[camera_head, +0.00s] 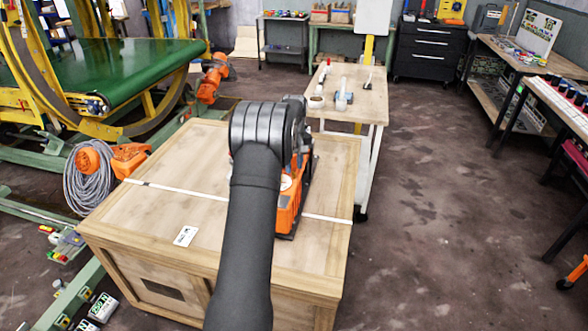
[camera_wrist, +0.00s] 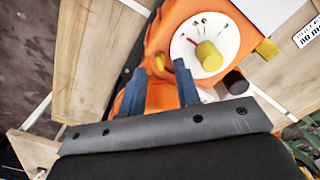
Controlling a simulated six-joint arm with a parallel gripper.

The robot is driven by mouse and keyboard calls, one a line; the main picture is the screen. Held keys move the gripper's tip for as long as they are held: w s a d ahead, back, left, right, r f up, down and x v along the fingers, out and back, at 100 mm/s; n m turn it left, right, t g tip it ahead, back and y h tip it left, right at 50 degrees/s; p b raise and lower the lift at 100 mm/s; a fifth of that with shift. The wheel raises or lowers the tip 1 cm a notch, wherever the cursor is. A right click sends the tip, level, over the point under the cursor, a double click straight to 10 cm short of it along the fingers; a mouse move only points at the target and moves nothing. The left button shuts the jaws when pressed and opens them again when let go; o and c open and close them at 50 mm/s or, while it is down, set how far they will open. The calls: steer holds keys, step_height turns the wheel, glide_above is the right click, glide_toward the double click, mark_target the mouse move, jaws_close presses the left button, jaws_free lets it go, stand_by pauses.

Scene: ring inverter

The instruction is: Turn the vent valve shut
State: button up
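The vent valve looks to be the yellow knob (camera_wrist: 209,57) on a round white dial (camera_wrist: 190,38) with small marks, set on an orange unit (camera_wrist: 158,100). In the head view the orange unit (camera_head: 284,217) lies on the wooden crate, partly hidden by my arm. In the wrist view my gripper (camera_wrist: 158,68) shows two blue fingers with a gap between them. The orange unit shows through the gap. The fingertips are left of and slightly below the knob, apart from it in the picture. In the head view the fingers are hidden.
The wooden crate (camera_head: 185,165) has a pale strap across it and a white label (camera_head: 186,236). Behind it stands a small table (camera_head: 375,105) with small items. A green conveyor (camera_head: 115,70) is at the left. In the wrist view a dark cylinder (camera_wrist: 236,82) is close to the knob.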

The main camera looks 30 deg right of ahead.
steer(key=shift+f, duration=1)
jaws_close()
steer(key=shift+m, duration=0.3)
steer(key=m, duration=0.8)
steer(key=shift+m, duration=0.5)
